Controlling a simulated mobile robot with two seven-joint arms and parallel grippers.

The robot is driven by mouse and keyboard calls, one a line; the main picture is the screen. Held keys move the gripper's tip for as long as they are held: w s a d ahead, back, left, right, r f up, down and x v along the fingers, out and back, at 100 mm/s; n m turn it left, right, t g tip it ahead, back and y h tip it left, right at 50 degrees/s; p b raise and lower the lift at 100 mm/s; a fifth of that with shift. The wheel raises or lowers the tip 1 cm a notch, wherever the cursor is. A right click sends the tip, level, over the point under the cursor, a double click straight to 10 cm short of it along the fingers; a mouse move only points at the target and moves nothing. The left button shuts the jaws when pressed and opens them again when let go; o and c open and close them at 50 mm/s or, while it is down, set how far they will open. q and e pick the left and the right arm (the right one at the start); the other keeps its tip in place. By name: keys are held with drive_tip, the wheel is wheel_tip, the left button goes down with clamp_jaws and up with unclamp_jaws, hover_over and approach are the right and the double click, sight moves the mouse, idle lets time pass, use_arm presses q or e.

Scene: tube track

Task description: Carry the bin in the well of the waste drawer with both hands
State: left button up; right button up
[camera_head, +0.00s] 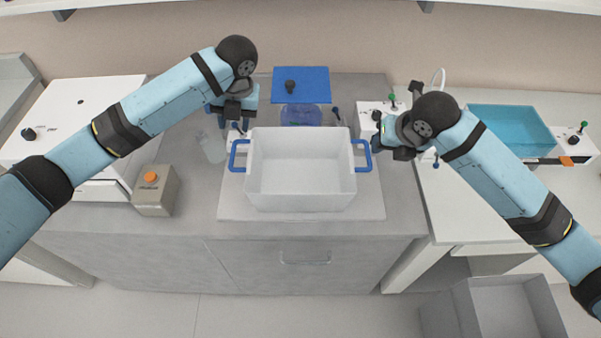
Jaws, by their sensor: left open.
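The white open bin (300,192) stands upright and looks empty, on a pale slab on the counter. It has a blue left handle (234,156) and a blue right handle (367,156). My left gripper (233,128) is open, pointing down just behind and above the left handle, apart from it. My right gripper (383,148) is beside the right handle; its fingers are mostly hidden by its own wrist, so contact is unclear. A grey open-topped box (497,308) is low at the bottom right; I cannot tell if it is the waste drawer.
A closed front with a bar handle (305,262) is below the counter. A clear bottle (212,147) and a box with an orange button (154,190) stand left. A blue panel (301,84) is behind the bin. A teal-topped bath (510,130) is at right.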

sight(233, 149)
use_arm(q)
drive_tip(key=f, duration=0.3)
drive_tip(key=a+f, duration=0.1)
drive_tip(key=f, duration=0.3)
drive_tip(key=a+f, duration=0.1)
drive_tip(key=f, duration=0.2)
drive_tip(key=shift+s+f, duration=0.1)
drive_tip(key=shift+f, duration=0.15)
use_arm(e)
drive_tip(key=x, duration=1)
drive_tip(key=shift+w+a+f, duration=0.15)
drive_tip(key=shift+f, duration=0.15)
use_arm(q)
clamp_jaws()
use_arm(e)
clamp_jaws()
